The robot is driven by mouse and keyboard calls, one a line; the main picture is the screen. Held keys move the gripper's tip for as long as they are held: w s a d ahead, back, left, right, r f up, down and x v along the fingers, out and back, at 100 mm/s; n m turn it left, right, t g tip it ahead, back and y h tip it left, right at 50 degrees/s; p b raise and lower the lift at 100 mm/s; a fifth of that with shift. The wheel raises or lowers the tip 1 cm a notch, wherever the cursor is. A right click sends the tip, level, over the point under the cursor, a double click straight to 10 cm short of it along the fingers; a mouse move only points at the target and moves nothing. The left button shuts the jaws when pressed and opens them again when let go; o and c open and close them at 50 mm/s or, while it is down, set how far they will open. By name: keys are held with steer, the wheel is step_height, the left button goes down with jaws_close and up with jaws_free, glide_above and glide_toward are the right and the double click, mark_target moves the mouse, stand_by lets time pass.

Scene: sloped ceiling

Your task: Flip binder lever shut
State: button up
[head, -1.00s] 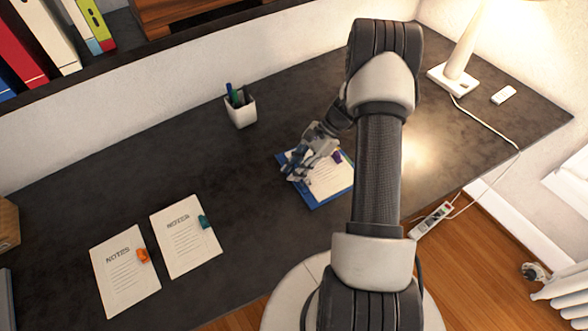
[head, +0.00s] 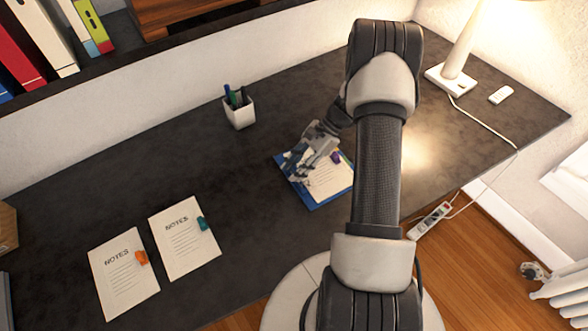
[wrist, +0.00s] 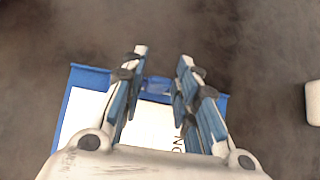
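A blue board or binder (head: 327,204) with a white printed sheet (head: 330,182) on it lies on the dark desk; the wrist view shows its blue edge (wrist: 90,76) too. A small purple piece (head: 336,157) sits at the sheet's upper right in the head view. My gripper (head: 300,164) is over the board's upper left. In the wrist view its two blue-padded fingers (wrist: 160,65) stand apart with nothing held. A blue raised part (wrist: 155,87) at the board's edge shows between them; whether it is the lever, and its position, I cannot tell. Contact is unclear.
A white pen cup (head: 240,113) stands behind and left. Two note stacks (head: 125,275) (head: 185,240) with orange and teal clips lie at left. A lamp (head: 452,78) and a small white device (head: 501,95) are at right. Desk around the board is clear.

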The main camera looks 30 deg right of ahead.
steer(key=v, duration=1.1)
steer(key=shift+s+d, duration=0.1)
steer(key=shift+r, duration=0.1)
steer(key=s+a+r+n+h, duration=0.2)
steer(key=a+r+n+h, duration=0.15)
steer(key=a+r, duration=0.45)
steer(key=s+a+r+n+h, duration=0.2)
steer(key=a+r+n, duration=0.4)
steer(key=r, duration=0.4)
steer(key=s+a+r+n+t+h, duration=0.1)
steer(key=s+a+r+n+t, duration=0.1)
steer(key=s+a+n, duration=0.2)
steer(key=s+a+r+n+t+h, duration=0.2)
steer(key=s+a+n, duration=0.3)
steer(key=s, duration=0.6)
steer(key=shift+a, duration=0.3)
